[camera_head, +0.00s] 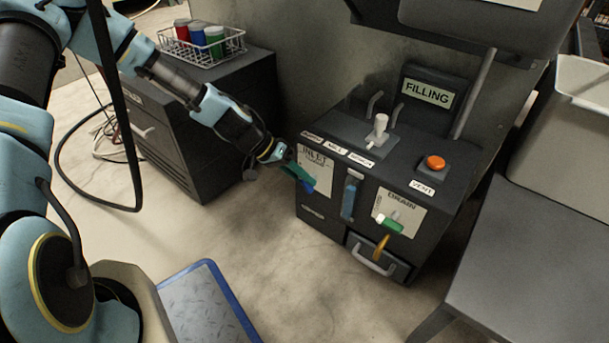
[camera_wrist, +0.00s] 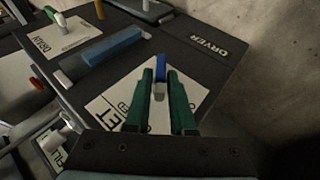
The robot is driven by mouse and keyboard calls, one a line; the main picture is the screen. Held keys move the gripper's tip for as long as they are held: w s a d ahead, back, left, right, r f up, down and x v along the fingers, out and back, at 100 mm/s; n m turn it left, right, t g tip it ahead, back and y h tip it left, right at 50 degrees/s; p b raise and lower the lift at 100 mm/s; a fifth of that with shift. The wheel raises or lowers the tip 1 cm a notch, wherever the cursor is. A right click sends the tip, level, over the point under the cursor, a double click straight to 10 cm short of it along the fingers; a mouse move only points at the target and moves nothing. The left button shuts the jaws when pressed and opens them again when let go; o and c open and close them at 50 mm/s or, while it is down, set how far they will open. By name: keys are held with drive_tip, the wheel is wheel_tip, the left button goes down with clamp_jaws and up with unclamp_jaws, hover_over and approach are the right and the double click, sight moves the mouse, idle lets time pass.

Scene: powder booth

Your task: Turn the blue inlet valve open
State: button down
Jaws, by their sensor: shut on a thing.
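The blue inlet valve handle (camera_head: 308,186) is on the front of the dark machine, on the white INLET plate (camera_head: 318,173). My gripper (camera_head: 300,175) reaches it from the left, and its green fingers partly hide the handle. In the wrist view the blue handle (camera_wrist: 160,66) sits between the two green fingertips (camera_wrist: 161,78), with a pale piece below it. My gripper is shut on the handle. The exact angle of the handle is hard to tell. The white INLET plate (camera_wrist: 197,90) shows behind the fingers.
Right of the inlet are a blue gauge strip (camera_head: 349,195) and the green DRAIN handle (camera_head: 390,224). A white lever (camera_head: 379,130) and orange VENT button (camera_head: 434,162) are on top. A blue-edged platform (camera_head: 205,300) lies below; open floor is in front.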

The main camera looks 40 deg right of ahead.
drive_tip(key=g, duration=0.1)
drive_tip(key=g+h, duration=0.1)
drive_tip(key=shift+w+f+n+g, duration=0.2)
drive_tip(key=shift+f+n+g, duration=0.1)
drive_tip(key=shift+n, duration=0.1)
drive_tip(key=shift+f+n+g+h+b, duration=0.2)
drive_tip(key=shift+n+g+h+b, duration=0.35)
drive_tip(key=shift+g, duration=0.65)
drive_tip(key=shift+f+g+h+b, duration=0.15)
drive_tip(key=shift+g+h+b, duration=0.5)
drive_tip(key=shift+g, duration=0.25)
drive_tip(key=shift+n+g+h+b, duration=0.55)
drive_tip(key=shift+g+b, duration=0.1)
drive_tip(key=shift+g, duration=0.25)
